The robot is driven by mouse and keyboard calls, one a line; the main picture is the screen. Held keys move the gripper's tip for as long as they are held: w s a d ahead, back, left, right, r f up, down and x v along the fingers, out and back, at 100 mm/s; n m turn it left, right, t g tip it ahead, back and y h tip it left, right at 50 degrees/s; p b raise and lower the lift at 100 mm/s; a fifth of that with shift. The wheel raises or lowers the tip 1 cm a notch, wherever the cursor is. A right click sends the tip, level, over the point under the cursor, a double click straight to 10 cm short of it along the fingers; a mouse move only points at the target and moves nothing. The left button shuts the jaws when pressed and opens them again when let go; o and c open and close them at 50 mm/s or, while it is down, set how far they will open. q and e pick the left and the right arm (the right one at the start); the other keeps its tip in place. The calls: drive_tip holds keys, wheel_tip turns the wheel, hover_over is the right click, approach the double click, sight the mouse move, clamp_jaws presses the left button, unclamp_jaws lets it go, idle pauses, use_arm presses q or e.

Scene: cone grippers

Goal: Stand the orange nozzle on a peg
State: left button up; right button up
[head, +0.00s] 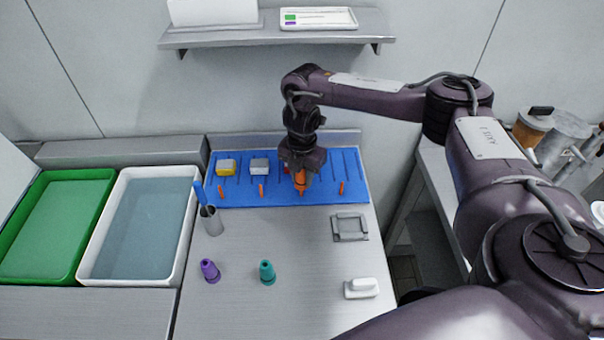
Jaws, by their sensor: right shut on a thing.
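My right gripper (301,171) reaches down over the blue board (236,198) at the back of the counter. It is shut on the orange nozzle (300,182), whose lower part shows beneath the fingers. The nozzle looks upright; I cannot tell whether it is around a peg or just above the board. Small orange pegs stand along the front of the board: a left peg (220,190), a middle peg (261,190) and a right peg (341,187). Any peg under the nozzle is hidden. My left gripper is out of view.
A purple nozzle (210,271) and a teal nozzle (267,272) stand on the counter in front. Yellow (226,168) and grey (260,167) blocks sit on the board. A cup (211,221), a grey square frame (350,227) and a white object (361,288) stand nearby.

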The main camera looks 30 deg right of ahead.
sight(302, 194)
drive_tip(key=shift+f+b, duration=1)
drive_tip(key=shift+f, duration=0.95)
drive_tip(key=shift+f, duration=0.1)
drive_tip(key=o, duration=1)
drive_tip(key=shift+o, duration=0.2)
drive_tip(key=shift+r, duration=0.25)
wheel_tip(302, 194, up, 7)
drive_tip(key=shift+r, duration=0.2)
drive_tip(key=shift+f, duration=0.1)
